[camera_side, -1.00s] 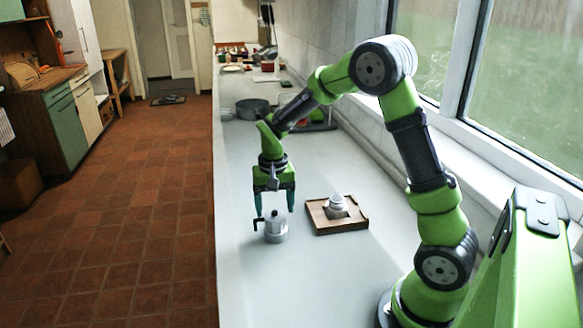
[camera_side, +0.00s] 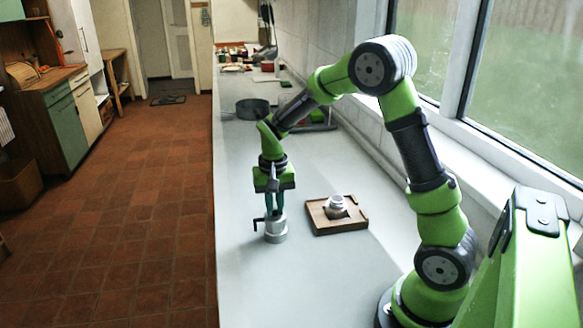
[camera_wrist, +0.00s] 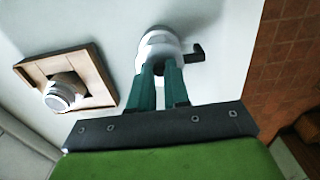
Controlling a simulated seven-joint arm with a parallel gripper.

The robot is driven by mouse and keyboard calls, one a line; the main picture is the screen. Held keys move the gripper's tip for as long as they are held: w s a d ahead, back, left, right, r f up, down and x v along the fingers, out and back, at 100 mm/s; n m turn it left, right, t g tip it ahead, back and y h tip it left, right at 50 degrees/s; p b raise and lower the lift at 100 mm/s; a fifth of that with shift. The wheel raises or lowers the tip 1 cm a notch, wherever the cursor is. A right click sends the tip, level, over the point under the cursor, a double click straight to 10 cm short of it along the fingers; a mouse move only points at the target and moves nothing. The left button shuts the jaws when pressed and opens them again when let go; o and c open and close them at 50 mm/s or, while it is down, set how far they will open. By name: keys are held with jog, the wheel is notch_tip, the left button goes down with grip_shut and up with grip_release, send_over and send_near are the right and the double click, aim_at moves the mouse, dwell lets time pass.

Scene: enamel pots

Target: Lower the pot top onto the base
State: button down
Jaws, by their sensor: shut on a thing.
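The pot top (camera_side: 275,226), small and grey-white with a black handle on its left, stands upright at the left side of the counter, on or just above a round grey lower part whose join I cannot make out. My gripper (camera_side: 275,210) points straight down and is shut on the pot top's upper end. In the wrist view, the green fingers (camera_wrist: 161,92) close on the pot top (camera_wrist: 158,48), its black handle to the right; the grip point is partly hidden. The base, a small silver-white round piece (camera_side: 337,205), sits in a wooden tray (camera_side: 322,226) to the right.
The tray also shows in the wrist view (camera_wrist: 97,68), at the left. A dark grey pan (camera_side: 252,109) stands farther back on the counter. More small items lie at the far end. The counter's left edge drops to the tiled floor. The front counter is clear.

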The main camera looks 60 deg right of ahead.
jog(key=shift+r, duration=0.15)
jog(key=shift+r, duration=2.15)
jog(key=s+d+r, duration=0.4)
jog(key=s+d, duration=0.1)
jog(key=d, duration=0.3)
jog(key=s+d+r, duration=0.3)
jog(key=s+d, duration=0.2)
jog(key=d, duration=0.3)
jog(key=shift+s+a+f, duration=0.1)
jog(key=shift+a+f, duration=0.05)
jog(key=shift+f, duration=0.85)
jog(key=shift+a+f, duration=0.1)
jog(key=shift+f, duration=0.9)
jog(key=shift+f, duration=1.5)
jog(key=c, duration=1)
grip_release()
